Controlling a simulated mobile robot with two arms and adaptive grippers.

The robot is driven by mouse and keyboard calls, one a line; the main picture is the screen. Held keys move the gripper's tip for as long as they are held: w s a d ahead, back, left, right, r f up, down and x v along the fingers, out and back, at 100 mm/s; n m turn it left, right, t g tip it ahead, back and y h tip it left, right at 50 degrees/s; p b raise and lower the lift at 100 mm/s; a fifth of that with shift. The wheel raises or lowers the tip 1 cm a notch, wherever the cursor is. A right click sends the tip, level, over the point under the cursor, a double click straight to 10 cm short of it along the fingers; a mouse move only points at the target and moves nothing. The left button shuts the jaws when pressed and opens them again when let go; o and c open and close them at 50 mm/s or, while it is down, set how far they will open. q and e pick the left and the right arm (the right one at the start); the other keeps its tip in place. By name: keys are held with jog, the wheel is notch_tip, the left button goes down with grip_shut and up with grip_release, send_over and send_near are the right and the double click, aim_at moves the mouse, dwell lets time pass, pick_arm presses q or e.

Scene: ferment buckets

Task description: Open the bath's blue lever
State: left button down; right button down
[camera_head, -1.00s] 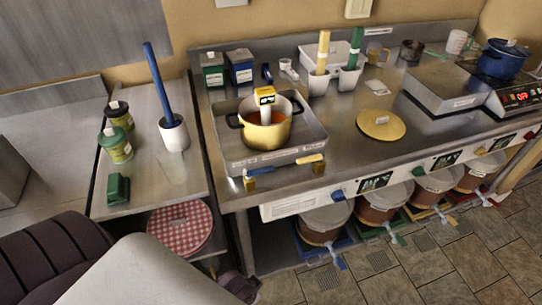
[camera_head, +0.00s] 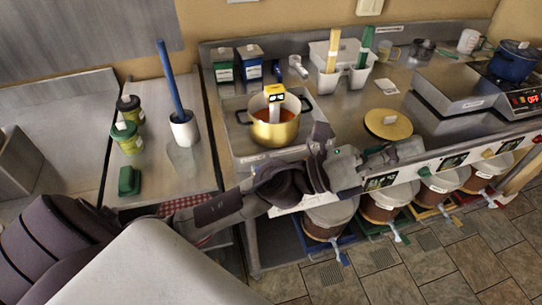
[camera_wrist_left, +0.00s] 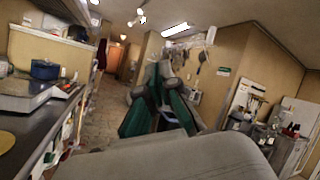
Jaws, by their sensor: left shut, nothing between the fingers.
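The bath (camera_head: 230,128) is a shallow metal tray on the bench. A brass-coloured pot (camera_head: 273,131) with orange contents stands in it. A small blue part (camera_head: 277,70), possibly the blue lever, shows behind the bath beside a white spout (camera_head: 298,67); its exact shape is too small to tell. My left arm crosses in front of the bath and hides part of its front edge. My left gripper (camera_head: 414,155) is shut and empty at the bench's front edge, right of the bath. Its green-padded fingers show in the left wrist view (camera_wrist_left: 160,105). My right gripper is out of view.
A gold lid (camera_head: 388,124) lies near my left gripper. Blue and green boxes (camera_head: 236,66) stand behind the bath. White bins (camera_head: 333,78) hold yellow and green tools. Several lidded buckets (camera_head: 328,217) with taps stand below the bench. The floor at right is clear.

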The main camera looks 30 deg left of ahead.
pick_arm(q)
jog(key=s+d+f+m+g, duration=0.3)
jog(key=d+f+m+g, duration=0.1)
jog(key=m+g, duration=0.5)
jog(key=w+a+f+m+g+y, duration=0.1)
jog(key=a+f+m+y, duration=0.2)
jog(key=f+m+y, duration=0.25)
jog(key=w+a+f+m+g+y, duration=0.1)
jog(key=a+f+m+g+y, duration=0.15)
jog(key=f+m+y, duration=0.35)
jog(key=w+a+y, duration=0.2)
jog(key=a+y, duration=0.1)
jog(key=a, duration=0.5)
jog(key=w+a+f+m+t+y, duration=0.1)
jog(key=a+y, duration=0.3)
jog(key=a, duration=0.4)
jog(key=w+a+f+y, duration=0.1)
jog(key=w+a+y, duration=0.2)
jog(key=a, duration=0.6)
jog(key=shift+a+t+y, duration=0.1)
jog(key=shift+t+y, duration=0.15)
